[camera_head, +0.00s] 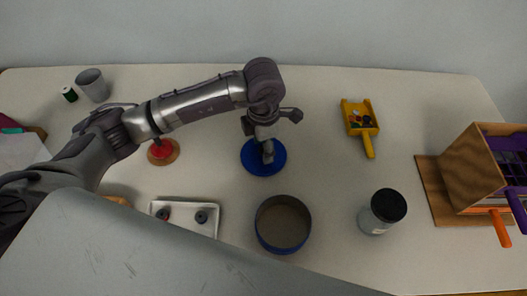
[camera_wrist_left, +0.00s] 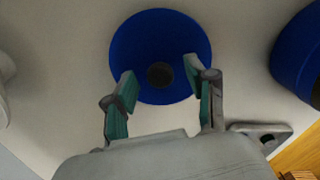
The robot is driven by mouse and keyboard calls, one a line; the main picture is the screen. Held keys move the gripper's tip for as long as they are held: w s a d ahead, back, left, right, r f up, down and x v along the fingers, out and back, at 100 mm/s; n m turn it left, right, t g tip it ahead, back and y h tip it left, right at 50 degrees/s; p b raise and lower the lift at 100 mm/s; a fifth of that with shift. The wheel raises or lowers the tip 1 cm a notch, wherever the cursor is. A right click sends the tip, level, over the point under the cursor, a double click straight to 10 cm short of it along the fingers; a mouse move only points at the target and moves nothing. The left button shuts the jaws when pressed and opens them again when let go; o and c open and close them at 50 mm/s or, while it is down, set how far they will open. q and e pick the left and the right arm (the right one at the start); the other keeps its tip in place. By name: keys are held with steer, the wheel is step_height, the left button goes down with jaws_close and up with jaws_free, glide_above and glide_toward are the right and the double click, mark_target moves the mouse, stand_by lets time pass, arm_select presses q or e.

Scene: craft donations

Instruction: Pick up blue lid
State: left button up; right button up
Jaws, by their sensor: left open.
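The blue lid (camera_head: 277,166) is a flat round disc lying on the table near its middle in the head view. In the left wrist view the blue lid (camera_wrist_left: 160,35) shows a dark round knob (camera_wrist_left: 160,75) at its centre. My left gripper (camera_head: 266,156) is above the lid and hides part of it in the head view. In the left wrist view my left gripper (camera_wrist_left: 157,85) is open, with its two fingers on either side of the knob. I cannot tell if the fingers touch the lid. My right gripper is not in view.
A blue round container (camera_head: 262,238) stands in front of the lid. A white tray (camera_head: 186,230) is at front left, a dark-lidded jar (camera_head: 374,222) at front right. A yellow scoop (camera_head: 368,143) lies right, a wooden box (camera_head: 470,172) far right. A grey cup (camera_head: 93,87) stands back left.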

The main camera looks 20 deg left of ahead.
arm_select(q)
steer(key=c, duration=1)
steer(key=shift+r, duration=0.15)
